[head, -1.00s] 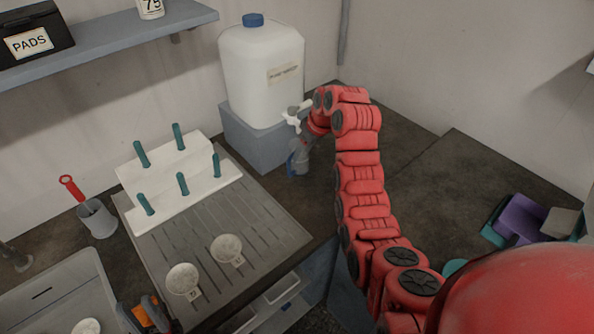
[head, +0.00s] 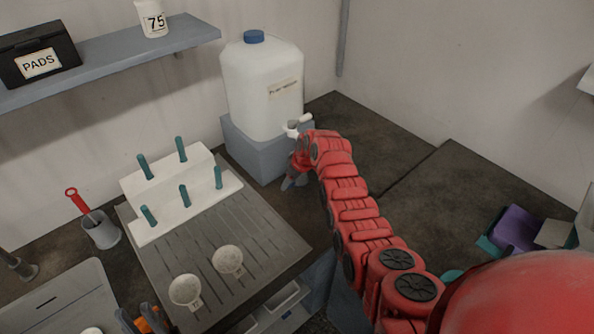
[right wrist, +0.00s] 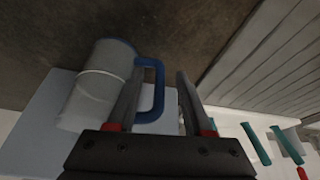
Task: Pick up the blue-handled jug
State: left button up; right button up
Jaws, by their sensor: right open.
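The jug (right wrist: 98,88), a clear grey cup with a blue handle (right wrist: 158,88), shows in the right wrist view. My right gripper (right wrist: 161,76) is open around the handle; one finger appears to pass through the loop and the other is outside it. In the head view my right gripper (head: 290,180) is below the tap of the white container, and my wrist and gripper largely hide the jug. At the bottom left edge, dark fingers that look like my left gripper (head: 139,318) show beside something orange; whether they hold it is unclear.
A white container (head: 262,92) with a blue cap and a white tap (head: 296,127) stands on a grey block (head: 265,155). A white rack (head: 170,185) with teal pegs and two round strainers (head: 228,260) sit on the ribbed drainboard (head: 255,235).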

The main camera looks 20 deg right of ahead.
jog(key=shift+f, duration=0.15)
grip_shut()
dwell(1.4)
